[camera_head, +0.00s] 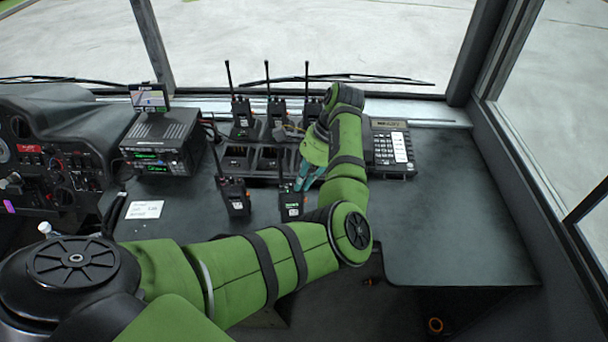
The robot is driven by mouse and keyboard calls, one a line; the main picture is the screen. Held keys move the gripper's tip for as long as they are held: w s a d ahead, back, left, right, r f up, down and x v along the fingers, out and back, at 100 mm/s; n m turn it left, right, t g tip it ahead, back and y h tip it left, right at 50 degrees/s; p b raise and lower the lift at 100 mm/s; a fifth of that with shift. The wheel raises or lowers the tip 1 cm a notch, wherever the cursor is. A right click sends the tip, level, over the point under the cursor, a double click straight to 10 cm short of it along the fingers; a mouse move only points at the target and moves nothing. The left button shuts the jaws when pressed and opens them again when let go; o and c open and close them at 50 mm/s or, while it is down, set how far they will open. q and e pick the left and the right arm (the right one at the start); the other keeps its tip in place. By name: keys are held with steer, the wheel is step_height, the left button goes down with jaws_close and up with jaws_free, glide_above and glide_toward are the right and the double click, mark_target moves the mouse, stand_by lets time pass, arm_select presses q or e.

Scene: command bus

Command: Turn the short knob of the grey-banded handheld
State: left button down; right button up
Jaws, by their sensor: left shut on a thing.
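My left gripper (306,176), with teal fingers, reaches down from the green arm at the top of the front right handheld (291,206). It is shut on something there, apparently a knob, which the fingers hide. This black handheld stands upright on the dark console, its antenna just left of the fingers. Another handheld (234,197) stands to its left. Three more, left (242,112), middle (276,107) and right (311,108), stand in the back row of the charger. I cannot make out a grey band on any of them. My right gripper is not in view.
The charger (236,161) has empty front slots. A keypad phone (391,147) stands right of my arm. A radio stack (160,140) with a small screen (149,97) stands left. A white card (144,209) lies on the console. The right console (460,225) is clear.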

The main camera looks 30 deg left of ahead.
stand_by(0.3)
arm_select(q)
steer(key=c, duration=1.3)
jaws_free()
steer(key=v, duration=1.2)
steer(key=shift+a, duration=0.15)
